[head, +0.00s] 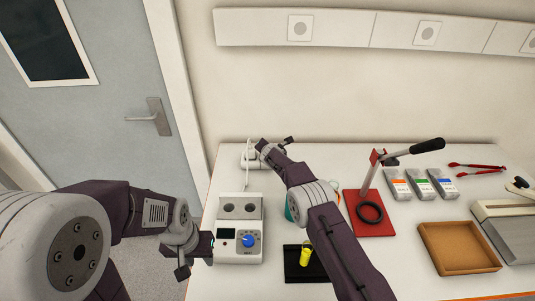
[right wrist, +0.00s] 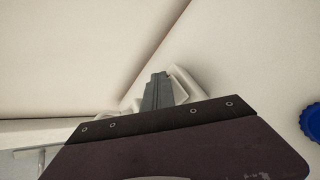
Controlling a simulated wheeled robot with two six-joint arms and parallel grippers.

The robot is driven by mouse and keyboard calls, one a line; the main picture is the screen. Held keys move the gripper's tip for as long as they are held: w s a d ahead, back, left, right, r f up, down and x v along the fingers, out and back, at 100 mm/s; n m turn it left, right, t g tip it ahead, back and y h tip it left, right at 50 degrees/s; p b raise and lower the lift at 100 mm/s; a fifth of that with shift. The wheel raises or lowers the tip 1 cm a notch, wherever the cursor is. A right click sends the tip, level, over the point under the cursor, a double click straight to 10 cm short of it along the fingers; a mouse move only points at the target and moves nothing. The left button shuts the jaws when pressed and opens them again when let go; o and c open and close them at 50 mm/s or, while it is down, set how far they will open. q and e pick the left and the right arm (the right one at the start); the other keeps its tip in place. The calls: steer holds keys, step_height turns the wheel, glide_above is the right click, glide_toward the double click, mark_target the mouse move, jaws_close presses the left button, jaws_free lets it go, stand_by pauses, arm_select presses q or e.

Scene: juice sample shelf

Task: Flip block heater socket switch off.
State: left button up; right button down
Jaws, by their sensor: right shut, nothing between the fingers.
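The white block heater (head: 239,250) stands at the table's left front, with a blue knob, a small dark display and two round wells on top. A cord runs from behind it to the white socket (head: 247,162) at the back of the table. My right gripper (head: 259,144) is shut and empty at the socket. In the right wrist view, its fingers (right wrist: 158,90) are together in front of a white part of the socket (right wrist: 182,84). Contact and switch position cannot be made out. My left gripper (head: 207,246) is beside the heater's left side; its opening is unclear.
A black tray (head: 291,274) with a yellow item is right of the heater. A red-based stand (head: 382,222), several labelled boxes (head: 420,184), red tongs (head: 476,167) and a brown tray (head: 427,237) lie farther right. My right forearm crosses above a partly hidden teal item (head: 290,211).

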stand_by(0.3)
steer(key=shift+s+r+p, duration=0.15)
steer(key=shift+r+p, duration=0.3)
steer(key=shift+r, duration=0.35)
steer(key=shift+s+r+p, duration=0.15)
steer(key=shift+r+p, duration=0.5)
steer(key=shift+r, duration=0.6)
steer(key=shift+s+r+p, duration=0.15)
steer(key=shift+r+p, duration=0.5)
steer(key=shift+r, duration=0.6)
